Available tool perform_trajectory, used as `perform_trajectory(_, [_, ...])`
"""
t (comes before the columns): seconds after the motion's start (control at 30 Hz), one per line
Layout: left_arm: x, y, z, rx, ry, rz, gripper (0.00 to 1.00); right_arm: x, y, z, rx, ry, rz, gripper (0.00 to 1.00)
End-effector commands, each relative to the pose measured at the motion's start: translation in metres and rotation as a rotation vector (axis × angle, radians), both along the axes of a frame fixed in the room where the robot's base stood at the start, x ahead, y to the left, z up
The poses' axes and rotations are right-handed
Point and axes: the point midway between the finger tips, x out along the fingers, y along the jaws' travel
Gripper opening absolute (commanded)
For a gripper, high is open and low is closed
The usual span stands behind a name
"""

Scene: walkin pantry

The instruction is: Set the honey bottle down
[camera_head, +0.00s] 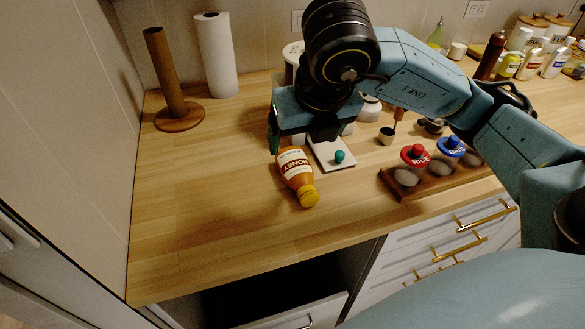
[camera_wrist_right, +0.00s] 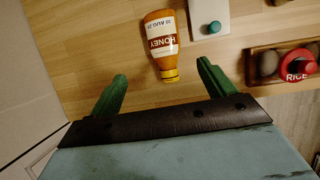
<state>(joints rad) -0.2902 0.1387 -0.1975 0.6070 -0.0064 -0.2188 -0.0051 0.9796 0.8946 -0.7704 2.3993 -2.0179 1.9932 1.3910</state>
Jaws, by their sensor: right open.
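The honey bottle (camera_head: 293,168) is orange with a white label and a yellow cap. It appears to lie on its side on the wooden counter (camera_head: 225,220), its cap pointing towards the front edge. In the right wrist view the bottle (camera_wrist_right: 161,42) lies ahead of the fingers, with its cap near the space between them. My right gripper (camera_head: 309,133) is open and empty by the far end of the bottle in the head view; its green fingers also show in the wrist view (camera_wrist_right: 160,72). My left gripper is out of view.
A white board with a green knob (camera_head: 339,157) is close to the bottle's right. A wooden rack (camera_head: 433,182) with red and blue lids stands further right. A paper roll (camera_head: 217,60) and a wooden holder (camera_head: 172,85) stand back left. The front-left counter is clear.

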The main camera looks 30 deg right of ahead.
Motion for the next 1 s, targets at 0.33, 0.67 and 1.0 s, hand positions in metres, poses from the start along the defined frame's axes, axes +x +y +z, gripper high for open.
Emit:
perform_trajectory(0.33, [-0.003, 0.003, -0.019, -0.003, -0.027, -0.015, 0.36, 0.02, -0.01, -0.055, -0.019, 0.0, -0.021, 0.82])
perform_trajectory(0.67, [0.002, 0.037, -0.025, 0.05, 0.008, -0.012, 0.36, 0.031, -0.013, -0.082, -0.019, -0.002, -0.018, 0.82])
perform_trajectory(1.0, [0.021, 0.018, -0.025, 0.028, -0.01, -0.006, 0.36, 0.045, -0.016, -0.123, -0.017, -0.002, -0.015, 0.82])
